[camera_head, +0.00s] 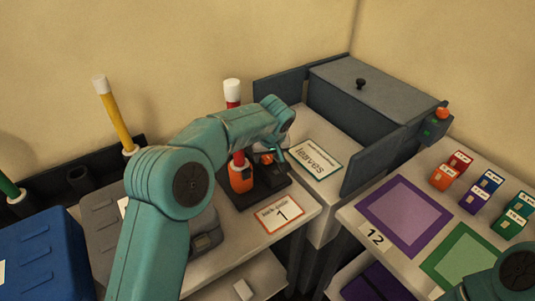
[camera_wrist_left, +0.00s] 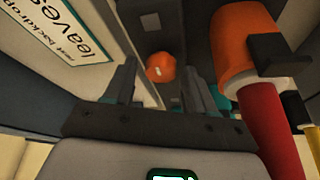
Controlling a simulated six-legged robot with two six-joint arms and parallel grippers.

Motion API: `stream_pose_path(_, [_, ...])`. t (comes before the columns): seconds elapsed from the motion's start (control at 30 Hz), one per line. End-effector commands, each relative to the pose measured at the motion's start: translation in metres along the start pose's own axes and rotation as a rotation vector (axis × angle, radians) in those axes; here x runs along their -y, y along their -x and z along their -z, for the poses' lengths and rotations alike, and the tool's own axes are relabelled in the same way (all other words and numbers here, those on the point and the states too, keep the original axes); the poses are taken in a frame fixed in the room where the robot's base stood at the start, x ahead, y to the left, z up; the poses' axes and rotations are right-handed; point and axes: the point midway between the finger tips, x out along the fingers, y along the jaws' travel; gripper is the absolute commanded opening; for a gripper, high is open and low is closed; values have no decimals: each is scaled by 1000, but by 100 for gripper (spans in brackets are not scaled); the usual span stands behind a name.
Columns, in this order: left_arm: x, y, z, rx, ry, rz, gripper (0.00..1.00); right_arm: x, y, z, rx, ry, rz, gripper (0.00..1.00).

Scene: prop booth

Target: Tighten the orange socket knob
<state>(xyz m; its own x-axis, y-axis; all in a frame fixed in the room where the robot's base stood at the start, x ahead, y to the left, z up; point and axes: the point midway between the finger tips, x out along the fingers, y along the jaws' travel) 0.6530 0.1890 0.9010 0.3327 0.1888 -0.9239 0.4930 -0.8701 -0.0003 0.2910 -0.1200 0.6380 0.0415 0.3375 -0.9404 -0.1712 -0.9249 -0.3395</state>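The orange socket (camera_head: 240,178) stands on a dark base behind the "1" card and holds an upright red pole with a white top (camera_head: 232,92). In the left wrist view, the socket (camera_wrist_left: 243,48) and red pole (camera_wrist_left: 272,130) are at the right. A small round orange knob (camera_head: 267,158) is beside the socket, partly covered by my left gripper (camera_head: 275,152). In the left wrist view the knob (camera_wrist_left: 160,67) shows in the gap between the open fingers of my left gripper (camera_wrist_left: 160,85), and nothing is gripped. My right gripper is out of view.
A yellow pole (camera_head: 108,115) stands at the left, near a blue case (camera_head: 45,255). Behind the gripper are a "leaves" card (camera_head: 316,158) and a grey lidded box (camera_head: 370,90). Purple (camera_head: 380,205) and green mats and several small coloured blocks lie at the right.

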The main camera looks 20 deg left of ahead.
Motion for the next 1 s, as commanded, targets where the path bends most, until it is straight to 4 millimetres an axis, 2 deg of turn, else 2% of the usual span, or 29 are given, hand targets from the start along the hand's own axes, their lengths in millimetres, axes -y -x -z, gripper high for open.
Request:
stream_pose_path(0.03, [0, 0, 0, 0, 0, 0, 37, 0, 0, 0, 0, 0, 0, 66])
stream_pose_path(0.13, [0, 0, 0, 0, 0, 0, 5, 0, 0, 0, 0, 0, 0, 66])
stream_pose_path(0.3, [1, 0, 0, 1, -19, -9, 5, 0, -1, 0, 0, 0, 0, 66])
stream_pose_path(0.6, [2, 1, 0, 0, -229, -95, 5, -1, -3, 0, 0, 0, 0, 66])
stream_pose_path(0.9, [2, 1, 0, -2, -247, -103, 5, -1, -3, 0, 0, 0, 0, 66])
stream_pose_path(0.93, [2, 1, 0, -2, -247, -102, 39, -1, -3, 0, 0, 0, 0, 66])
stream_pose_path(1.0, [2, 1, 0, -2, -246, -102, 60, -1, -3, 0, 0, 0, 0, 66])
